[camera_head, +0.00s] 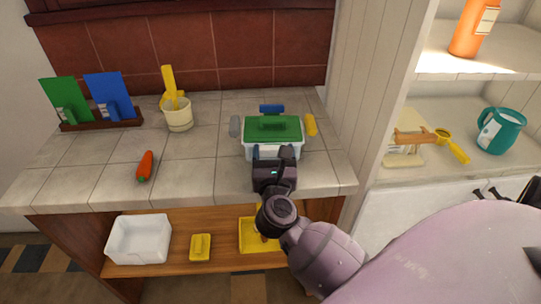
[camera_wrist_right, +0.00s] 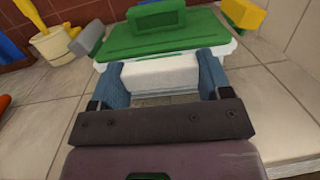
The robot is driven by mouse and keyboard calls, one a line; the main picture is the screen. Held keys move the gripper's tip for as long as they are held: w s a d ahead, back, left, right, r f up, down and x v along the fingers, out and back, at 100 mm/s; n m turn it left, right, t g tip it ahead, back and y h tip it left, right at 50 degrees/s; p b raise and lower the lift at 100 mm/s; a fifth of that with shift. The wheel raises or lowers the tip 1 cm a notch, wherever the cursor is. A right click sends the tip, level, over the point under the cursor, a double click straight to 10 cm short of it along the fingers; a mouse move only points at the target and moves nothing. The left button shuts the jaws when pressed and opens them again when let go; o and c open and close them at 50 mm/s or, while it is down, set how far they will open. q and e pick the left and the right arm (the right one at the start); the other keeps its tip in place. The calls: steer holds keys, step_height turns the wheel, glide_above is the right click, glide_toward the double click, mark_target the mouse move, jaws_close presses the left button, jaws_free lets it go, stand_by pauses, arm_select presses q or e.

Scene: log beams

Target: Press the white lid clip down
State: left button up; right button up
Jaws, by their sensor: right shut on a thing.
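A white box (camera_head: 264,149) with a green lid (camera_head: 272,128) stands near the front edge of the counter. The lid has a green handle block on top. The white lid clip (camera_wrist_right: 160,76) is on the near side of the box, between my right gripper's blue fingers (camera_wrist_right: 162,82); my gripper (camera_head: 273,156) is shut on it. In the head view the gripper mostly hides the clip. A grey clip (camera_head: 235,126) sticks out at the left, a blue clip (camera_head: 271,109) at the back and a yellow clip (camera_head: 311,124) at the right. My left gripper is not in view.
A panelled wall (camera_head: 375,75) rises close at the right. A white bin (camera_head: 139,240) is on the lower shelf.

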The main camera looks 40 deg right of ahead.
mark_target(274, 155)
steer(key=o, duration=0.8)
steer(key=shift+c, duration=0.2)
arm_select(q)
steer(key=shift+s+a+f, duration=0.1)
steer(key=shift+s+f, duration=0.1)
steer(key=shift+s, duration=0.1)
arm_select(e)
steer(key=shift+o, duration=0.9)
steer(key=shift+s+a, duration=0.1)
steer(key=shift+s, duration=0.05)
steer(key=shift+v, duration=2.15)
arm_select(q)
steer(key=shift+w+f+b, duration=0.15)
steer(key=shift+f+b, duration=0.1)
steer(key=shift+b, duration=0.2)
arm_select(e)
steer(key=v, duration=0.3)
steer(key=shift+s, duration=0.15)
